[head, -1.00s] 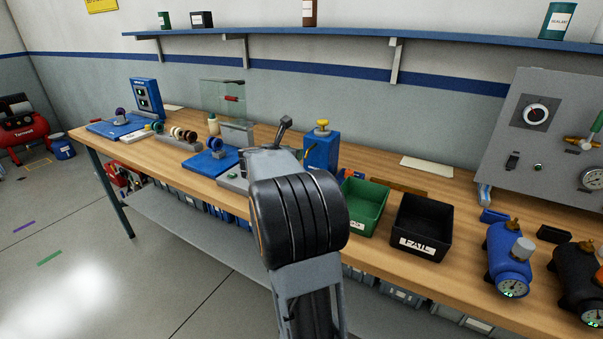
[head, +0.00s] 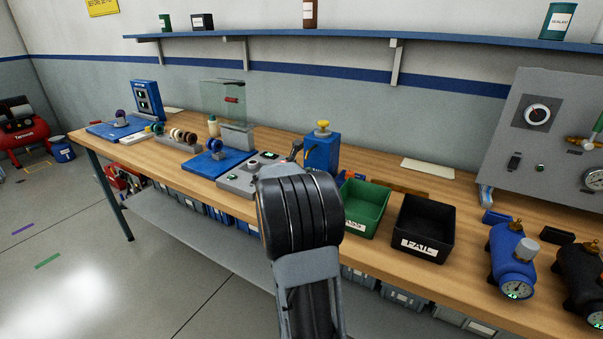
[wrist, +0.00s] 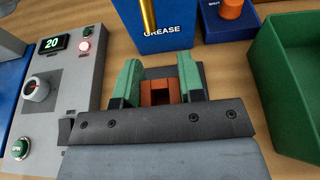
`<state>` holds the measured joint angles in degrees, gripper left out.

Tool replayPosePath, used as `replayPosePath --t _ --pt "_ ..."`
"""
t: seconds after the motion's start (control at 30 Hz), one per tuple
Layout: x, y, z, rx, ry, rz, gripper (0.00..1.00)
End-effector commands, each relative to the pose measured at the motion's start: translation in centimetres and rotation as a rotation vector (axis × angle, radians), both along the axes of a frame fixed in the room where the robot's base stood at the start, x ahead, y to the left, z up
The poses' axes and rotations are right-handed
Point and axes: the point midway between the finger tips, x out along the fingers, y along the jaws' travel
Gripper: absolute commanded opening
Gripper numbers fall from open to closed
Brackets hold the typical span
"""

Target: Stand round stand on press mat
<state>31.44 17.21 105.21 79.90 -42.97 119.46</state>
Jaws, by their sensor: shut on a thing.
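In the wrist view my gripper (wrist: 159,76) has its two green fingers closed on an orange-brown piece (wrist: 158,88) with a notch in it. Only part of this piece shows, so I cannot tell if it is the round stand. In the head view my own arm hides most of the gripper and the piece. A blue mat-like plate (head: 199,166) lies on the bench left of my arm, with a small round-topped item on it. Another blue plate (head: 104,131) lies at the far left by a blue upright unit. I cannot tell which is the press mat.
A grey control box (wrist: 62,95) with display, knob and green button is left of the gripper. The blue GREASE box (wrist: 172,40) is just ahead. A green bin (head: 363,212) and black FAIL bin (head: 423,228) stand to the right. A row of rings (head: 178,137) sits further left.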

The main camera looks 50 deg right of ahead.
Motion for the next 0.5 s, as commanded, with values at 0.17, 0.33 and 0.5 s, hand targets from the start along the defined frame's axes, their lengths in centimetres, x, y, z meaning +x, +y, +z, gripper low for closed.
replayPosePath --t 0.17,0.33,0.5 --pt "0.02 -0.01 -0.02 -0.003 -0.002 0.0 0.0" --pt "0.01 0.0 -0.23 0.0 0.0 0.0 0.43" --pt "0.01 0.0 -0.24 0.0 0.0 0.0 0.59"
